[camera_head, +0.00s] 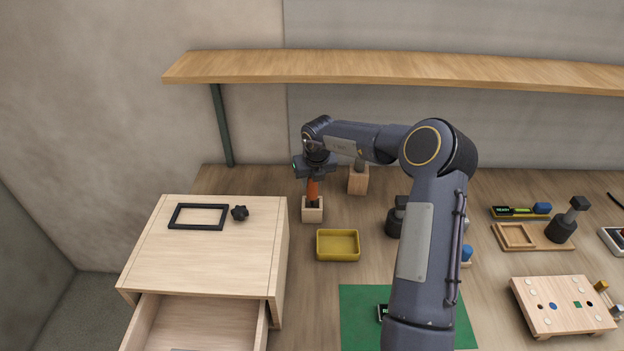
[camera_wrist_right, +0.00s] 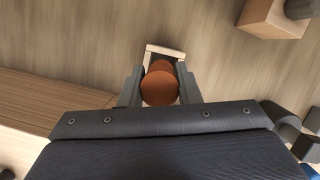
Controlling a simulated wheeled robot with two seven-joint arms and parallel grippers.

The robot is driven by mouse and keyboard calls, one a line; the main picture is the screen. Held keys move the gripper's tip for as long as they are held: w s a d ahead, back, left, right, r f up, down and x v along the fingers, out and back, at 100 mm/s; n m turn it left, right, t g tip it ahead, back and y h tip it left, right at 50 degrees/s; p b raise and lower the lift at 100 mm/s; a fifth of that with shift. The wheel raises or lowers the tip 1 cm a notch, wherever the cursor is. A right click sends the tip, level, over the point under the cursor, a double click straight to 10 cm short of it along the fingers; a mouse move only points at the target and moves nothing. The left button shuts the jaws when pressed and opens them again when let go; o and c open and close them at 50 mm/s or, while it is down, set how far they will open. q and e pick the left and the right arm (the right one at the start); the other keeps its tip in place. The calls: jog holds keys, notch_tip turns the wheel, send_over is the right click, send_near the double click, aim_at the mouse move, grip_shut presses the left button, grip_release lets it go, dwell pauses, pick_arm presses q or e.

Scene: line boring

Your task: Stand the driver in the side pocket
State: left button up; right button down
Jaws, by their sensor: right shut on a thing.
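The driver (camera_head: 312,190) has an orange-brown handle and is upright. My right gripper (camera_head: 312,177) is shut on it from above. The side pocket looks to be the small pale wooden block (camera_head: 312,214) directly below, beside the drawer cabinet. The driver's lower end is at or in its opening; how deep I cannot tell. In the right wrist view the round handle end (camera_wrist_right: 160,88) sits between the two fingers (camera_wrist_right: 160,90), with the pocket's pale rim (camera_wrist_right: 165,50) around and behind it. My left gripper is not in view.
A drawer cabinet (camera_head: 205,265) with its drawer open stands at left, with a black frame (camera_head: 199,204) and a black knob (camera_head: 240,213) on top. A yellow tray (camera_head: 338,258) is right of the pocket. Another wooden block (camera_head: 358,181) stands behind. A shelf (camera_head: 400,68) runs above.

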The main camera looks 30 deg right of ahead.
aim_at(312, 189)
jog(key=shift+f, duration=0.15)
jog(key=shift+f, duration=0.6)
jog(key=shift+f, duration=0.3)
dwell(0.4)
jog(key=shift+f, duration=0.5)
jog(key=shift+f, duration=0.35)
dwell(0.4)
jog(key=shift+f, duration=0.25)
grip_release()
dwell(0.4)
jog(key=shift+r, duration=0.1)
jog(key=v, duration=0.8)
jog(key=shift+s+r, duration=0.15)
jog(key=shift+r, duration=0.25)
dwell(0.9)
